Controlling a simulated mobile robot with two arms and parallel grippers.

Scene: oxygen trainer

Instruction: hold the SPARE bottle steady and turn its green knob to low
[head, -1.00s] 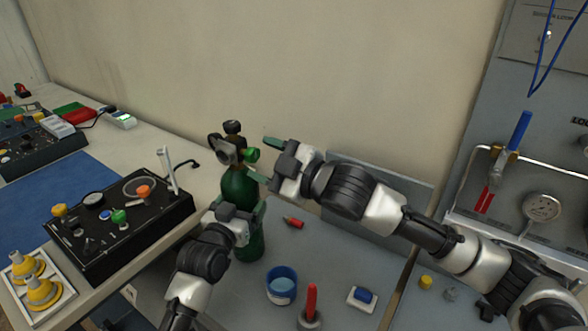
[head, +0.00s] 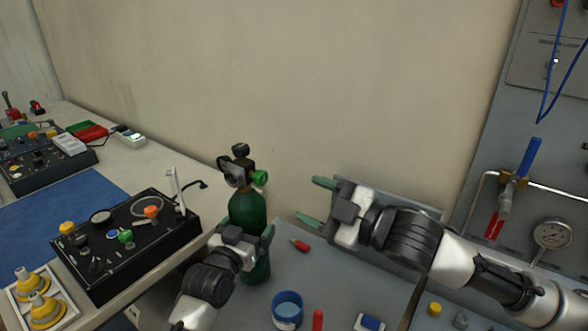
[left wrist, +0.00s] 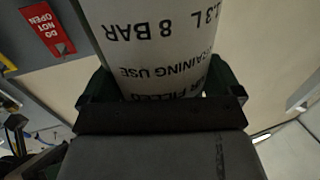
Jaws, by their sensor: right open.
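The green bottle (head: 247,207) stands upright beside the bench, with a dark valve and gauge (head: 236,172) on top. Its green knob (head: 260,177) sticks out to the right of the valve. My left gripper (head: 246,231) has its fingers on both sides of the bottle's lower body. In the left wrist view the bottle's pale printed label (left wrist: 155,40) fills the space between the fingers. My right gripper (head: 316,201) is open and empty, to the right of the knob and apart from it. The knob's setting is too small to read.
A black control box (head: 125,245) stands on the bench at left. A blue cup (head: 287,311), a red-tipped marker (head: 300,245) and a blue-and-white block (head: 369,323) lie on the grey surface. A gauge panel (head: 560,190) stands at right. A wall is close behind.

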